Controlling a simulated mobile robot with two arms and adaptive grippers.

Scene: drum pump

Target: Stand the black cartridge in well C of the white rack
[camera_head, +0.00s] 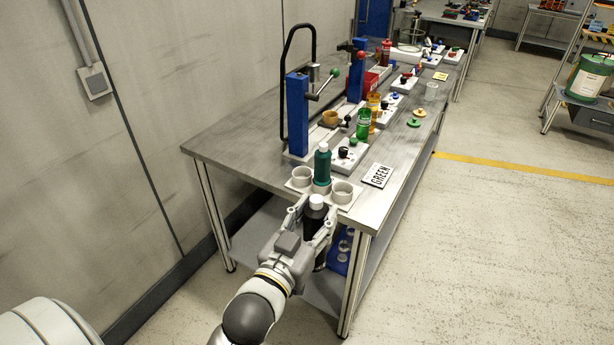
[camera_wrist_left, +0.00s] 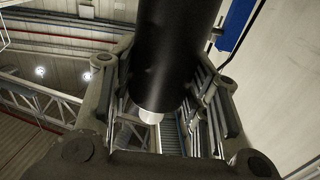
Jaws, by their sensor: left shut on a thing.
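My left gripper (camera_head: 315,213) is shut around the black cartridge (camera_head: 314,222), which has a white cap and looks upright just in front of the table's near end. The left wrist view also shows the cartridge (camera_wrist_left: 172,55) between the fingers, its white end (camera_wrist_left: 150,116) showing. The white rack (camera_head: 346,204) sits on the table's near corner, beyond the gripper. Its left well (camera_head: 301,177) and right well (camera_head: 342,191) look empty. A dark green bottle (camera_head: 322,163) with a pale cap stands in the middle well. No well letters are readable. My right gripper is not in view.
Behind stand a blue post (camera_head: 297,115) with a black hoop and lever, a white block with a black knob (camera_head: 347,155), and green and orange bottles.

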